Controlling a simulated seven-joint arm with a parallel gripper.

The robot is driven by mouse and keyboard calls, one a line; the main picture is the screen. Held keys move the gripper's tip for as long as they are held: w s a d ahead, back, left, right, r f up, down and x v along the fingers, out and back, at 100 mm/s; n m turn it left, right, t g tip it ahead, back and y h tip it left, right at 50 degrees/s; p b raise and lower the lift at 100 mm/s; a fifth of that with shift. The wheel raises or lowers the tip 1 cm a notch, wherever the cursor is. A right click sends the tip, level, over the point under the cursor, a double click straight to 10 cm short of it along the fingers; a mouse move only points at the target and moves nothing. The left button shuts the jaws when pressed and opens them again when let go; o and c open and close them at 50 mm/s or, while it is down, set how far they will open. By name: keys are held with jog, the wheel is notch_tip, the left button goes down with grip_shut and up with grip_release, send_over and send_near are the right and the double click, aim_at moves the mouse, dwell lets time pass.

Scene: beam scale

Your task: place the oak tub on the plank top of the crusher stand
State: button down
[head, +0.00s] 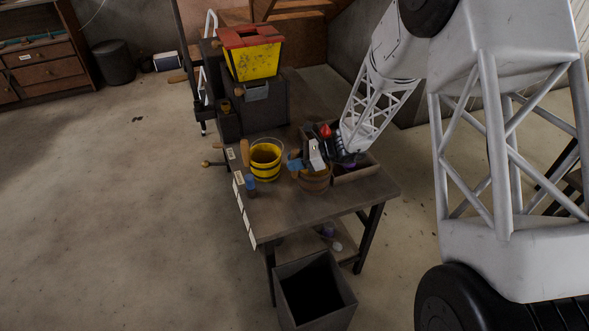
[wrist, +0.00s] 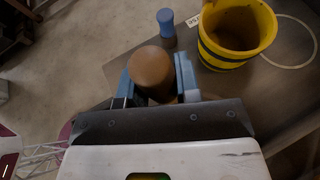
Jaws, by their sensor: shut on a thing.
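The oak tub (head: 317,184) is a low brown wooden vessel on the dark tabletop (head: 290,222), partly hidden behind my gripper. A dark machine stand (head: 252,112) with a yellow, red-rimmed hopper (head: 254,60) stands at the table's far end. I cannot tell which surface is the plank top.
A tray (head: 355,172) of items lies right of the tub. The table's front is clear. A dark bin (head: 314,290) stands on the floor.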

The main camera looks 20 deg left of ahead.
jog(key=shift+f, duration=1.8)
jog(key=c, duration=0.8)
grip_release()
notch_tip(320, 180, up, 5)
send_over(329, 170)
jog(key=shift+s+f, duration=0.1)
jog(key=shift+f, duration=0.05)
